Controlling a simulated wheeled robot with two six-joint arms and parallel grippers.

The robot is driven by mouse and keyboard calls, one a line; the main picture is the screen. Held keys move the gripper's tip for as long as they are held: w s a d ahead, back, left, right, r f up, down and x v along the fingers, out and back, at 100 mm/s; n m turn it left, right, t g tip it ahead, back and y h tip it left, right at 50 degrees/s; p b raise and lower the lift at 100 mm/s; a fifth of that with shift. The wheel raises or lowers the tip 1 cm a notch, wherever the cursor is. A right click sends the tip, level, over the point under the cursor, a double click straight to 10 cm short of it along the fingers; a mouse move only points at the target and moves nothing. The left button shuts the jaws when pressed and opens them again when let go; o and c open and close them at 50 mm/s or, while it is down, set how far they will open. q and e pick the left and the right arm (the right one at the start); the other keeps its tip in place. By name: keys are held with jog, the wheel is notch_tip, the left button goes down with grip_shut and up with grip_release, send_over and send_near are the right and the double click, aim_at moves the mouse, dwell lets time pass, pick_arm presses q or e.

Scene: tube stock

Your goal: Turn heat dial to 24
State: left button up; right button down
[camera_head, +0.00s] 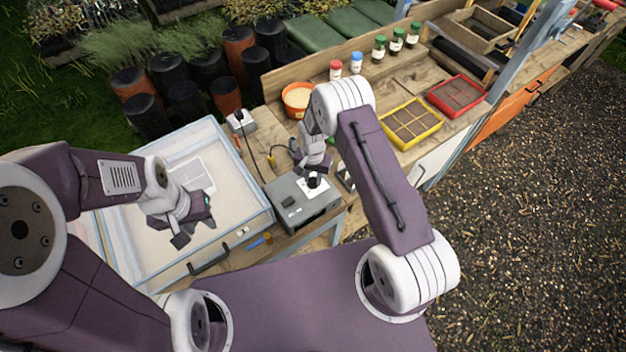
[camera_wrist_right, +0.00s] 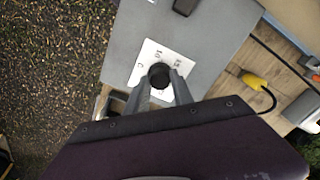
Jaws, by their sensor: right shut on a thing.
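The heat dial is a round black knob (camera_wrist_right: 159,75) on a white marked plate (camera_wrist_right: 146,57) on top of a grey control box (camera_head: 289,204). In the wrist view my right gripper (camera_wrist_right: 159,84) has its two fingers on either side of the knob, shut on it. Some plate markings show, but the fingers hide part of the plate and I cannot read the dial's setting. In the head view the knob (camera_head: 313,180) shows just below the right gripper (camera_head: 314,170). My left gripper (camera_head: 180,238) hangs over the clear-lidded tray at left; its finger gap is unclear.
The pale blue-framed propagator (camera_head: 239,238) stands left of the control box. An orange pot (camera_head: 297,98) stands behind the box. A yellow tray (camera_head: 412,141) and a red tray (camera_head: 484,101) lie to the right. A yellow plug (camera_wrist_right: 256,82) with a black cable lies beside the box.

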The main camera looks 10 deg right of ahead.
jog(key=m+b, duration=0.2)
jog(key=m, duration=0.3)
dwell(0.5)
jog(key=c, duration=1.1)
grip_release()
